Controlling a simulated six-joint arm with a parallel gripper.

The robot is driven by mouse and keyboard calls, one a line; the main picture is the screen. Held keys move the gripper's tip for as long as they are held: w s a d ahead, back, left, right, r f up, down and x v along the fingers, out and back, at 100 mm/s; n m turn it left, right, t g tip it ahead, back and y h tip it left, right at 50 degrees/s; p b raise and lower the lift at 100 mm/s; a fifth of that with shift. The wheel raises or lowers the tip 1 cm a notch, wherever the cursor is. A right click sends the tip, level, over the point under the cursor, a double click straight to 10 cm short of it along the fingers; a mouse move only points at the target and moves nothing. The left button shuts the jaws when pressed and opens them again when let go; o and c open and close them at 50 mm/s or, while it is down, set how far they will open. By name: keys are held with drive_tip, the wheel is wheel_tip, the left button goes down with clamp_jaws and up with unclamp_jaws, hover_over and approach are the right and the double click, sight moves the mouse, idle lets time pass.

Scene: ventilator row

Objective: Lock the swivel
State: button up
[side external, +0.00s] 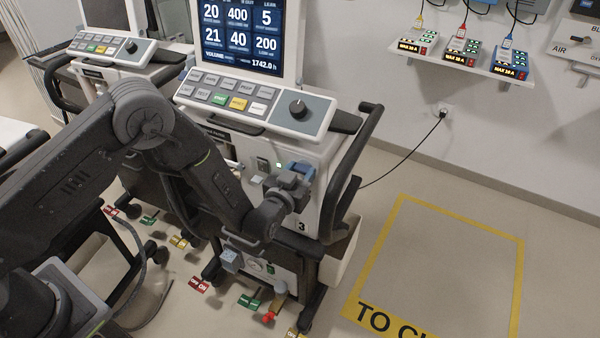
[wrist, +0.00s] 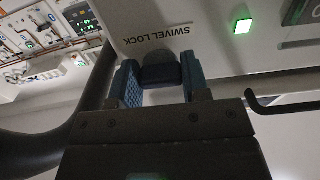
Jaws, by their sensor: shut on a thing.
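The ventilator (side external: 330,165) marked 3 stands in the middle of the side view, with its screen lit. In the wrist view its pale panel (wrist: 220,50) carries the upside-down words SWIVEL LOCK beside a small dark blue lock knob (wrist: 160,72). My gripper (wrist: 162,86) has its two blue-padded fingers on either side of this knob and is shut on it. In the side view my gripper (side external: 294,180) is at the ventilator's front panel, below the keypad. It hides the knob there, and the knob's exact turn cannot be told.
A green lamp (wrist: 243,26) glows on the panel near the label. A dark curved handle (side external: 352,160) rises at the ventilator's right side. Coloured pedals (side external: 250,301) lie at its base. Another ventilator (side external: 105,60) stands to the left. Yellow-marked floor (side external: 440,265) at the right is clear.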

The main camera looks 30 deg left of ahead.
idle(0.4)
drive_tip(key=o, duration=0.9)
drive_tip(key=s, duration=0.9)
drive_tip(key=s+d, duration=0.1)
drive_tip(key=s, duration=0.3)
drive_tip(key=shift+s, duration=0.4)
